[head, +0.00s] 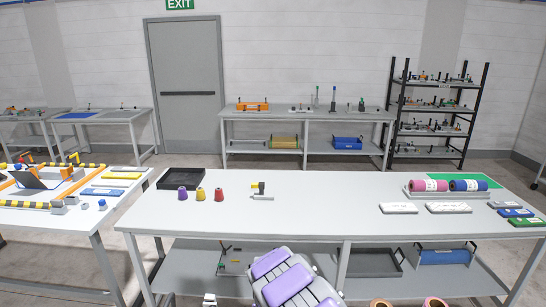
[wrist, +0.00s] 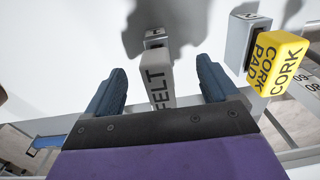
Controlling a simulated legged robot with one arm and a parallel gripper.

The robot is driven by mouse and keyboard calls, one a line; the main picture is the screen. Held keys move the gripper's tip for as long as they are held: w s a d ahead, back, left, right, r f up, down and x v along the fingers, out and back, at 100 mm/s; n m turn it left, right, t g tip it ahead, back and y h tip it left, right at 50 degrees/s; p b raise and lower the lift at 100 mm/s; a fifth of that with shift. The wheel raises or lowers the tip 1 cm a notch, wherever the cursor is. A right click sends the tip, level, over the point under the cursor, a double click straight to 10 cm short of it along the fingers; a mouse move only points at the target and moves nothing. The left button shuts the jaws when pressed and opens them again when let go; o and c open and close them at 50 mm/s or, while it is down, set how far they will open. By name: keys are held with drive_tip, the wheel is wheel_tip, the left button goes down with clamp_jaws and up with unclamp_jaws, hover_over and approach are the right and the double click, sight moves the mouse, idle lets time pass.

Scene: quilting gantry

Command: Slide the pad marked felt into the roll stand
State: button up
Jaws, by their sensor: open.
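The pad marked felt (wrist: 157,82) is a pale grey block with dark lettering, in the wrist view. Its near end lies between the two blue fingers of my gripper (wrist: 161,68), with a gap on each side. My gripper is open and not closed on it. A small grey piece (wrist: 155,38) sits at the pad's far end; I cannot tell if they are joined. In the head view a stand (head: 415,194) with a pink and a blue roll, probably the roll stand, is on the long table's right. My gripper's fingers and the felt pad are not clear there.
A yellow cork pad (wrist: 272,62) is beside a grey block (wrist: 242,40), right of my gripper. On the long table (head: 330,210) are a black tray (head: 183,178), several thread cones, two white slabs and small coloured boxes at the right end.

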drive_tip(key=shift+c, duration=0.4)
clamp_jaws()
idle(0.4)
drive_tip(key=shift+r, duration=0.1)
drive_tip(key=shift+d+r+p, duration=0.15)
drive_tip(key=shift+r+p, duration=0.7)
drive_tip(key=shift+r, duration=2.1)
